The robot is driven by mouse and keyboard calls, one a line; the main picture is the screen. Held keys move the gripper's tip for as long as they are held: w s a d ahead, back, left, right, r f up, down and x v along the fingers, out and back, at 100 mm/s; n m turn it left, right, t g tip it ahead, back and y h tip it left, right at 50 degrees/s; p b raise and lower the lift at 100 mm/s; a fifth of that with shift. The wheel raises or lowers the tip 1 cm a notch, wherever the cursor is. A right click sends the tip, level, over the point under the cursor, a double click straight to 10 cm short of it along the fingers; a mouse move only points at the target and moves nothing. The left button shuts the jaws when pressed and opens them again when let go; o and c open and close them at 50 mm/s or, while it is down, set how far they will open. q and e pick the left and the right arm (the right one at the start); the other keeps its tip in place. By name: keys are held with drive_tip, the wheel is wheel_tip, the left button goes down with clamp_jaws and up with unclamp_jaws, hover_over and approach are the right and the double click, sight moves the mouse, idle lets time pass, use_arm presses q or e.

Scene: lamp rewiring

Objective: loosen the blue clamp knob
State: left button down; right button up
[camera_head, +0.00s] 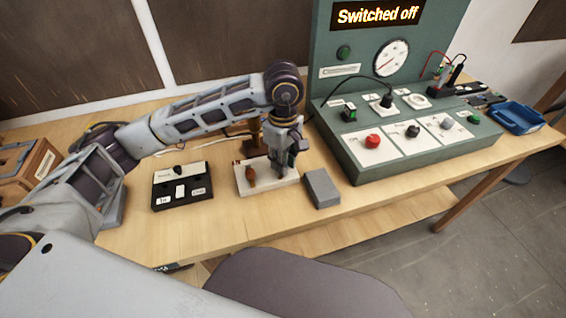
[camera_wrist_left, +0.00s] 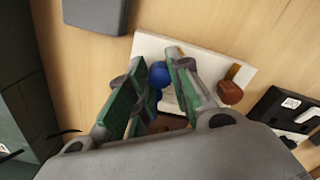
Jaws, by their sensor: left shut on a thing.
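The blue clamp knob (camera_wrist_left: 159,74) shows in the left wrist view between the green-padded fingers of my left gripper (camera_wrist_left: 154,72), which is shut on it. The knob belongs to a white board (camera_wrist_left: 148,45) that lies on the table; the board also shows in the head view (camera_head: 264,182). There, my left gripper (camera_head: 283,172) points down over the right part of the board and hides the knob. A brown-red handle-like piece (camera_head: 250,175) stands on the board's left part; it also shows in the wrist view (camera_wrist_left: 230,92). My right gripper is not in view.
A grey block (camera_head: 321,188) lies right of the board. A black switch box (camera_head: 181,203) lies left of it. A green test panel (camera_head: 345,160) with coloured knobs and a lit "Switched off" sign (camera_head: 377,14) stands at the right. A blue tray (camera_head: 517,118) sits beyond it.

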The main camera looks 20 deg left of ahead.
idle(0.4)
use_arm(q)
drive_tip(key=c, duration=1.3)
unclamp_jaws()
drive_tip(key=shift+o, duration=0.2)
wheel_tip(320, 180, up, 12)
